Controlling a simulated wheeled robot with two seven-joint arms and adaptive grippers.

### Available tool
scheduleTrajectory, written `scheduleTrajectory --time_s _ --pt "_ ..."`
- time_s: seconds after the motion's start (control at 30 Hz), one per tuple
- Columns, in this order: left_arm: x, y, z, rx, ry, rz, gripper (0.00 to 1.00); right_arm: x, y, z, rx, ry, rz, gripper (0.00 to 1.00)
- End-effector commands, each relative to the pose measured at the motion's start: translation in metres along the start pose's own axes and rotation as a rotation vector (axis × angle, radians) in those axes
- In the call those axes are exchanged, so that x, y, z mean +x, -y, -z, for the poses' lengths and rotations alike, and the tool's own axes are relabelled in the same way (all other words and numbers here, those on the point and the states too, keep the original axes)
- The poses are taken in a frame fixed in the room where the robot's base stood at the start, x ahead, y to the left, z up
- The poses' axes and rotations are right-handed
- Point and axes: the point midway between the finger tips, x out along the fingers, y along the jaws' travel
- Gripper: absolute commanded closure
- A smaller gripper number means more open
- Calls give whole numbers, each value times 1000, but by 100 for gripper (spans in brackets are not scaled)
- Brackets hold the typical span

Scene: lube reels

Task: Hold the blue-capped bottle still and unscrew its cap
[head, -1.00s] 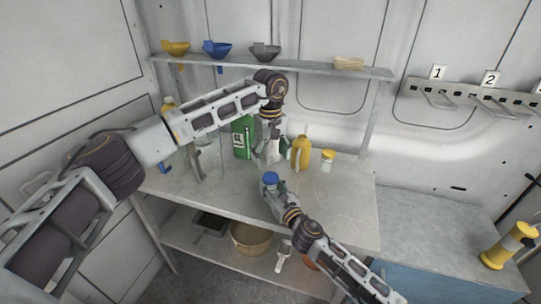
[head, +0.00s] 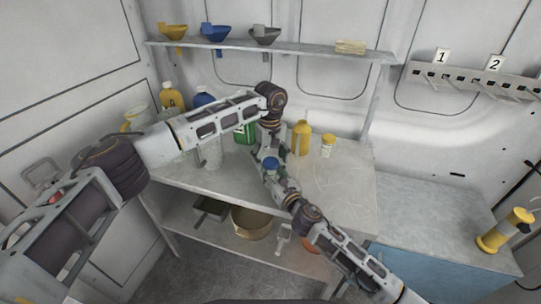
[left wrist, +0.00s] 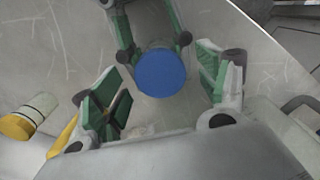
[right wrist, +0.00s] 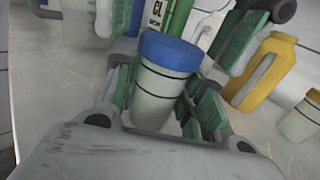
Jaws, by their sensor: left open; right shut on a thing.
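The blue-capped bottle is a pale bottle (right wrist: 159,90) with dark ring lines and a wide blue cap (right wrist: 171,50). My right gripper (right wrist: 168,98) is shut on the bottle's body below the cap and holds it roughly upright at the workbench. In the head view the cap (head: 270,163) shows between my two grippers. My left gripper (left wrist: 160,85) is open, its green-padded fingers on either side of the cap in the left wrist view, with gaps on both sides. The cap appears seated on the bottle. The bottle's base is hidden.
A green bottle (head: 245,134), a yellow jug (head: 302,138) and a yellow-capped jar (head: 328,146) stand behind my grippers on the workbench (head: 345,190). Funnels (head: 214,32) sit on the wall shelf (head: 330,50). The workbench's right part is clear.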

Motion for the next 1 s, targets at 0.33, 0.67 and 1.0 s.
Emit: scheduleTrajectory --time_s 0.33,0.67,1.0 --pt "0 0 0 0 0 0 36 0 0 0 0 0 0 100" --pt "0 0 0 0 0 0 76 0 0 0 0 0 0 100" --pt "0 0 0 -110 0 0 76 0 0 0 0 0 0 100"
